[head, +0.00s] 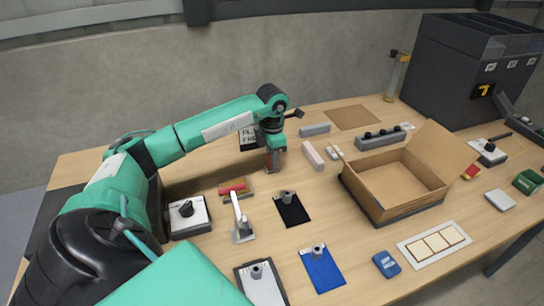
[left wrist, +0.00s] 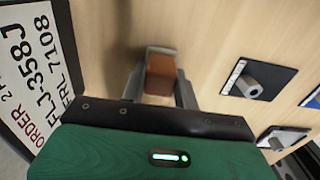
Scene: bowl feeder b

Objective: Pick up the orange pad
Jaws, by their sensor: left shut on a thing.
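The orange pad (left wrist: 161,70) shows as a brown-orange block between the two fingers of my left gripper (left wrist: 160,88) in the left wrist view. The fingers lie against its two sides and the gripper is shut on it. In the head view, my left gripper (head: 273,162) points down over the back left part of the table, and a bit of the pad shows between its fingers. I cannot tell whether the pad touches the table. My right gripper is not in view.
An open cardboard box (head: 385,192) stands right of the gripper. A pale pink block (head: 313,156) and a grey block (head: 315,129) lie near it. A printed order sign (left wrist: 30,75) is close behind. Clipboards, including a blue one (head: 322,271), lie in front.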

